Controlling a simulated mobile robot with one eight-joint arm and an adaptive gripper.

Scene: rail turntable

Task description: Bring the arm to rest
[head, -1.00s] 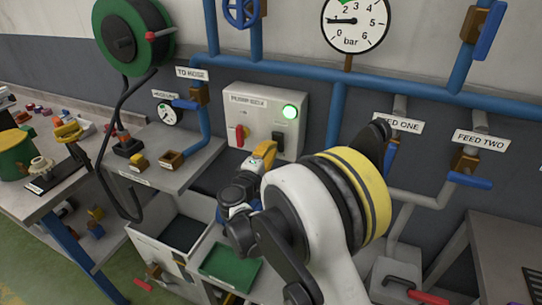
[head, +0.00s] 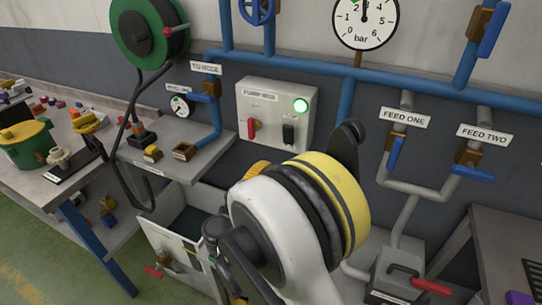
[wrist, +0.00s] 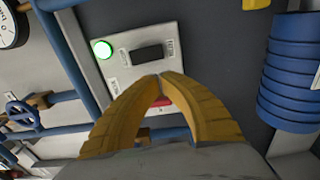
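My gripper shows in the wrist view (wrist: 160,77), its two yellow fingers meeting at the tips with nothing visible between them. In the head view my arm hides most of it; only a yellow ribbed part shows beside the white arm link. The pump box (head: 270,115) is on the wall beyond, with a lit green lamp (head: 300,105), a red lever (head: 252,129) and a black switch (head: 289,132). In the wrist view the lamp (wrist: 103,49) and black switch (wrist: 148,53) lie beyond the fingertips, and the fingers partly cover something red.
A shelf (head: 140,160) with small blocks juts out left of the pump box, above an open grey bin (head: 165,240). Blue pipes (head: 330,72), a bar gauge (head: 366,18) and the feed valves (head: 396,153) line the wall. A cluttered bench (head: 50,195) stands left.

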